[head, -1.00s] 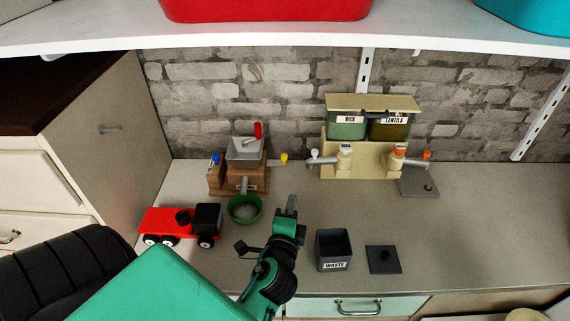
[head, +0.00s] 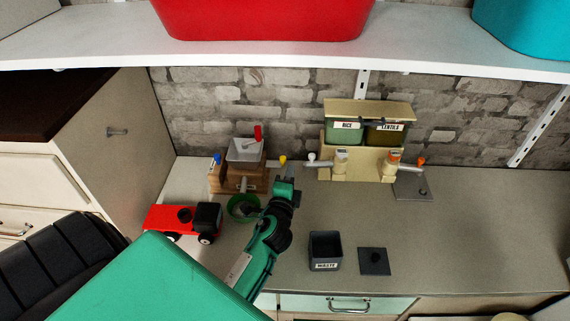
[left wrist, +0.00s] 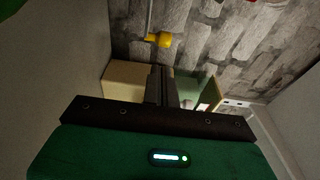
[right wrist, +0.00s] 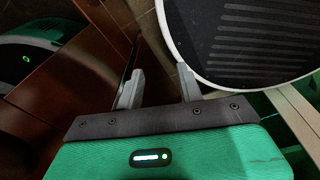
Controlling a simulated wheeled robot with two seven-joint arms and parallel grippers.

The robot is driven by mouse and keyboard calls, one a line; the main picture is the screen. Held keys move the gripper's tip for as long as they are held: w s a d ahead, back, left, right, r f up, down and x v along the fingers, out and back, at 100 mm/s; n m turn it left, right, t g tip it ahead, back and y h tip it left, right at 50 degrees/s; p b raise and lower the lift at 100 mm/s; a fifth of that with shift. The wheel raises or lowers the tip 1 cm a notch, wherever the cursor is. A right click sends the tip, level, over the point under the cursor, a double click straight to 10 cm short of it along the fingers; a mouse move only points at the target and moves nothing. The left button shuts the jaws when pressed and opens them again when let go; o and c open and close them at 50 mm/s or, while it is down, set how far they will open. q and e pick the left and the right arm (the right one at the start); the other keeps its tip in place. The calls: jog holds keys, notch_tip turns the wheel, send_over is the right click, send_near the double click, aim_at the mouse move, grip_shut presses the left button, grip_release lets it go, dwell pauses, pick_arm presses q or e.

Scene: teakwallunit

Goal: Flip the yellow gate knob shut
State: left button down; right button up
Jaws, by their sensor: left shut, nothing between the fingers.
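The yellow gate knob (head: 283,160) sits at the right side of the wooden mill (head: 240,179). It also shows near the top of the left wrist view (left wrist: 164,40), on the end of a thin rod. My left gripper (head: 287,172) is shut and empty, just in front of and below the knob in the head view. Its closed fingers (left wrist: 161,82) point toward the knob with a visible gap in the left wrist view. A green bowl (head: 236,214) stands below the mill, partly hidden by my left arm. My right gripper (right wrist: 158,88) is open and empty, away from the counter.
A red toy truck (head: 172,218) stands left of the bowl. The rice and lentils dispenser (head: 360,165) stands at the back right. A waste bin (head: 325,251) and a dark lid (head: 374,261) lie in front. A white shelf (head: 260,58) overhangs.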

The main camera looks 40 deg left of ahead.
aim_at(283, 161)
pick_arm(q)
jog(key=a, duration=0.3)
jog(key=shift+w+a+r+p, duration=0.1)
jog(key=shift+w+a+p, duration=0.15)
jog(key=shift+w+p, duration=0.1)
jog(key=shift+s+a, duration=0.1)
jog(key=shift+s, duration=0.1)
pick_arm(e)
jog(key=shift+s+a+r, duration=0.3)
jog(key=shift+s+r, duration=0.3)
jog(key=shift+s, duration=0.05)
